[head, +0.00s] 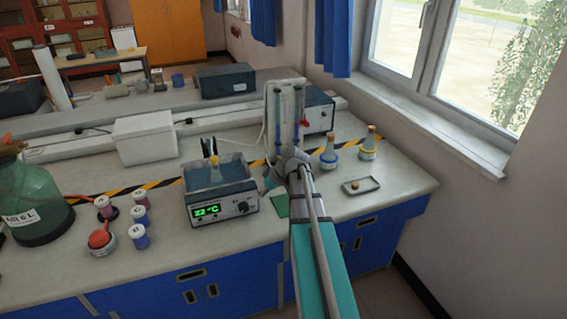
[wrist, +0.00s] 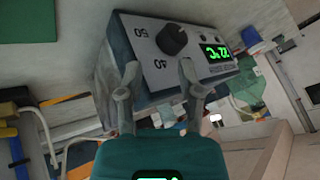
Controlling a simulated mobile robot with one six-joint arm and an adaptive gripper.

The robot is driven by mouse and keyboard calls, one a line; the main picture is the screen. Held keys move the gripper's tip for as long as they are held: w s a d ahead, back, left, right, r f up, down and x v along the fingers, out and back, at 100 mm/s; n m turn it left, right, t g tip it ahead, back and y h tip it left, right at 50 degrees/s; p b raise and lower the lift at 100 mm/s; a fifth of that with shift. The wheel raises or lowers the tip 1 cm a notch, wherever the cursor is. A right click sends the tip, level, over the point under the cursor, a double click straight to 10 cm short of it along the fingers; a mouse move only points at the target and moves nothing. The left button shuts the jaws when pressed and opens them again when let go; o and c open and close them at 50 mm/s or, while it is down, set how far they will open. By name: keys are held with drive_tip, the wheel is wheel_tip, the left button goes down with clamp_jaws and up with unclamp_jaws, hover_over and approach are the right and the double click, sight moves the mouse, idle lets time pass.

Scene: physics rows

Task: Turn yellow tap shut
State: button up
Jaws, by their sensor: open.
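I cannot make out a yellow tap for certain in either view. In the head view a white stand (head: 288,108) holds upright tubes, with a small red part (head: 304,122) at its right side. My arm's end covers the lower part of this stand. My gripper (head: 268,181) is low beside the right side of the water bath (head: 222,197), partly hidden by the arm. In the wrist view my gripper (wrist: 160,78) has its two fingers apart with nothing held between them. The bath's dial and green display face (wrist: 208,55) lie beyond the fingertips. A yellow bar (wrist: 10,108) shows at the far left, unidentified.
Two stoppered flasks (head: 329,155) and a small tray (head: 361,185) stand right of my arm. Several small jars (head: 139,213) and a large green bottle (head: 38,200) stand at left. A white box (head: 145,139) is behind.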

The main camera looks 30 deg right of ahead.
drive_tip(key=w+d+r+t+h+b, duration=0.1)
drive_tip(key=w+d+t+b, duration=0.1)
drive_tip(key=d, duration=1)
drive_tip(key=w+d+t+h+b, duration=0.1)
drive_tip(key=w+d+t+b, duration=0.2)
drive_tip(key=d, duration=1)
drive_tip(key=t, duration=0.3)
drive_tip(key=shift+w+r+t+b, duration=0.3)
drive_tip(key=shift+w+r+b, duration=0.05)
drive_tip(key=shift+w+r, duration=0.05)
drive_tip(key=b+x, duration=0.5)
drive_tip(key=x, duration=0.8)
drive_tip(key=shift+w+f, duration=0.2)
drive_tip(key=shift+w, duration=0.15)
clamp_jaws()
